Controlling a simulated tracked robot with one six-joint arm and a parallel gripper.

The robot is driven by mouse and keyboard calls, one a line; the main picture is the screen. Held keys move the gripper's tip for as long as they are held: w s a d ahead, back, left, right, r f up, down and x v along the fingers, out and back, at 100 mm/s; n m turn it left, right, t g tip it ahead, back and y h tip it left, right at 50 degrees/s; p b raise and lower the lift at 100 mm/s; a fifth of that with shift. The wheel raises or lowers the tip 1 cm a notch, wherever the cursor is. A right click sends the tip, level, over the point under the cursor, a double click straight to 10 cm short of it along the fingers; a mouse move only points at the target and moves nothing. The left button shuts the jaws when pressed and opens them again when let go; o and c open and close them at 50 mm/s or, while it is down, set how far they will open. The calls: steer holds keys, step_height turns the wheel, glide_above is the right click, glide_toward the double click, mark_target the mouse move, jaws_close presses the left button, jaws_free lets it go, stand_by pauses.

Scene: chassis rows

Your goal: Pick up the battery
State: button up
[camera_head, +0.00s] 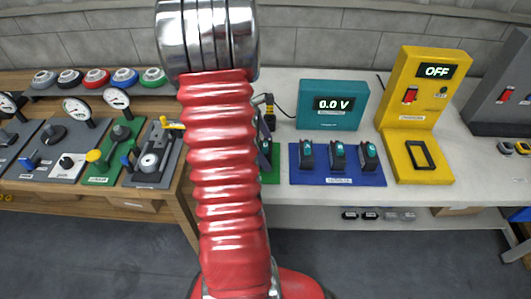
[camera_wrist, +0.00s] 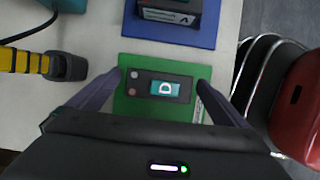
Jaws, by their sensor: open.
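In the wrist view a dark battery (camera_wrist: 172,89) with a teal label marked D and two round terminals lies on a green mat (camera_wrist: 160,62). My gripper (camera_wrist: 161,82) is open, with one finger on the left of the battery and one on its right. Gaps of green mat show between the fingers and the battery. In the head view my red arm hides most of the green mat (camera_head: 272,174) and whatever lies on it.
A blue mat (camera_head: 337,178) with three similar batteries is right of the green one. Behind are a teal meter (camera_head: 333,105) reading 0.0 V and a yellow charger (camera_head: 423,91) showing OFF. A black-and-yellow probe (camera_wrist: 67,67) is left of the gripper. Instruments fill the wooden bench (camera_head: 55,190).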

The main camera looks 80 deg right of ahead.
steer(key=shift+c, duration=0.6)
steer(key=c, duration=1.5)
